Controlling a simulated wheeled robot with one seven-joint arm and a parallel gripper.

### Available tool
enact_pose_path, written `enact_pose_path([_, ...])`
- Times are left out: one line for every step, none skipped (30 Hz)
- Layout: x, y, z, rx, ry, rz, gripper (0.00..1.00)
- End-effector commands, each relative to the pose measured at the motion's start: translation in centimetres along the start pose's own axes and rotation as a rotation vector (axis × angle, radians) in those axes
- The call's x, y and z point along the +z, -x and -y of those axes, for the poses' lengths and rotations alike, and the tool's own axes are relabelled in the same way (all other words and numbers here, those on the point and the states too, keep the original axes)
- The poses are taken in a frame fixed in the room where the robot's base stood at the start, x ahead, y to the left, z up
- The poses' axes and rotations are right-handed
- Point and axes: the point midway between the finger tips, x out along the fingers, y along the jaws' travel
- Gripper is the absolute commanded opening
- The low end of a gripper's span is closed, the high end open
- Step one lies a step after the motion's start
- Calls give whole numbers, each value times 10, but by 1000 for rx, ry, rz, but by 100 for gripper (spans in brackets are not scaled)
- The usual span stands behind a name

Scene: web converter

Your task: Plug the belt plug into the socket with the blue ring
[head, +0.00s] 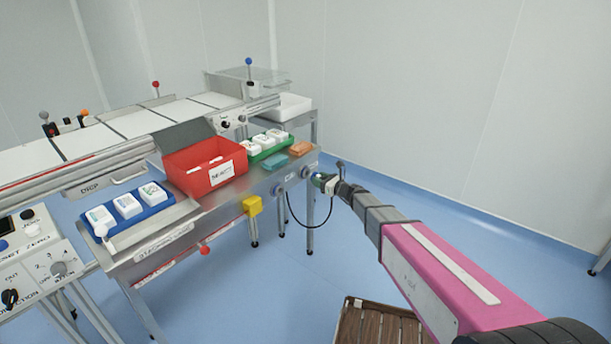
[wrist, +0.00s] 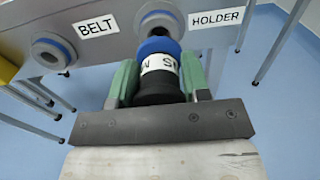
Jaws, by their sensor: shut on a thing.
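My gripper (wrist: 157,80) has its two green fingers shut on the belt plug (wrist: 158,82), which has a black body, a white lettered band and a blue collar. The plug points at the round holder (wrist: 160,12) by the "HOLDER" label; its front overlaps the holder, and I cannot tell whether it is inserted. The socket with the blue ring (wrist: 52,50) is to the left, beside the "BELT" label, and looks empty. In the head view, my gripper (head: 325,181) is at the right end of the bench front, with the socket (head: 278,190) to its left.
A black cable (head: 304,224) hangs in a loop below the bench front. A yellow box (head: 253,205) sticks out left of the socket. A red bin (head: 190,179) and trays stand on the bench. A brown slatted crate (head: 350,325) is on the floor; the floor right of the bench is clear.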

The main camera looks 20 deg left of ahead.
Motion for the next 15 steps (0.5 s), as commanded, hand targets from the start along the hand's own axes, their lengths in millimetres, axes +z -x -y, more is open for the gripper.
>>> enact_pose_path([0, 3, 0, 0, 0, 0, 9])
enact_pose_path([0, 4, 0, 0, 0, 0, 9])
enact_pose_path([0, 3, 0, 0, 0, 0, 9])
enact_pose_path([0, 3, 0, 0, 0, 0, 9])
enact_pose_path([0, 3, 0, 0, 0, 0, 9])
enact_pose_path([0, 4, 0, 0, 0, 0, 9])
enact_pose_path([0, 5, 0, 0, 0, 0, 9])
enact_pose_path([0, 6, 0, 0, 0, 0, 9])
enact_pose_path([0, 8, 0, -1, 0, 0, 9])
enact_pose_path([0, 10, 0, -1, 0, 0, 9])
enact_pose_path([0, 12, 0, -1, 0, 0, 9])
enact_pose_path([0, 15, 0, -1, 0, 0, 9])
enact_pose_path([0, 17, 0, 0, 0, 0, 9])
enact_pose_path([1, 19, -1, 0, 0, 0, 9])
enact_pose_path([1, 21, -1, 0, 0, 0, 9])
